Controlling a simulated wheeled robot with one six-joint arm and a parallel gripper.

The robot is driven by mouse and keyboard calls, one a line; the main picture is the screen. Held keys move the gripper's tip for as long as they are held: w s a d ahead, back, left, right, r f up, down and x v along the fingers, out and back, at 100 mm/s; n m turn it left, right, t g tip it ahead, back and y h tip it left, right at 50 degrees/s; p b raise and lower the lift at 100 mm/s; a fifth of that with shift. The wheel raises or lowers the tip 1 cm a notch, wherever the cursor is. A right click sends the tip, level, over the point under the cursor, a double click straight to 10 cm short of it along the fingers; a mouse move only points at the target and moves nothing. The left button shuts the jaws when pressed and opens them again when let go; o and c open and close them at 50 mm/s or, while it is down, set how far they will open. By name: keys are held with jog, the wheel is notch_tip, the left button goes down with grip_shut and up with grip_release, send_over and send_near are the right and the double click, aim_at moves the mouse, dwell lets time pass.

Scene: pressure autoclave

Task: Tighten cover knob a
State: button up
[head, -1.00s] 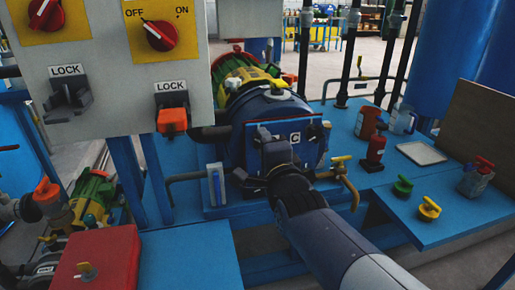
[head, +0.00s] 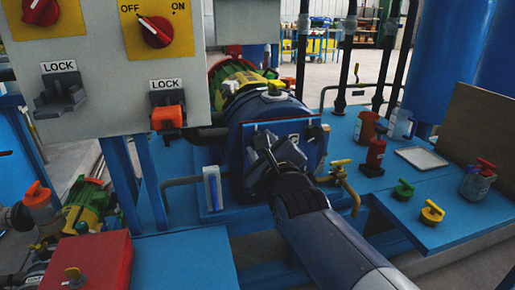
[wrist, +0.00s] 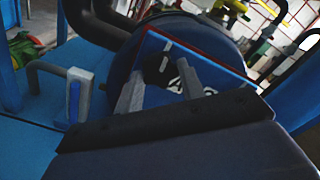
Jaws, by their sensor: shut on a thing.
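The blue vessel (head: 262,112) lies with its round end toward me. A blue square cover plate (head: 314,139) with a red edge and white lettering is on that end, and it also shows in the wrist view (wrist: 222,82). My gripper (head: 272,152) is at the middle of the plate, its fingers turned at a slant. In the wrist view my gripper (wrist: 160,82) has a finger on each side of a dark knob (wrist: 156,69), shut on it. Most of the knob is hidden by the fingers, and no letter naming it is readable.
A grey panel (head: 105,95) with switches and lock hasps stands close on the left. A brass tap (head: 342,178) is just right of my gripper.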

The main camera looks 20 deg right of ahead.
jog(key=shift+m, duration=0.5)
jog(key=o, duration=1)
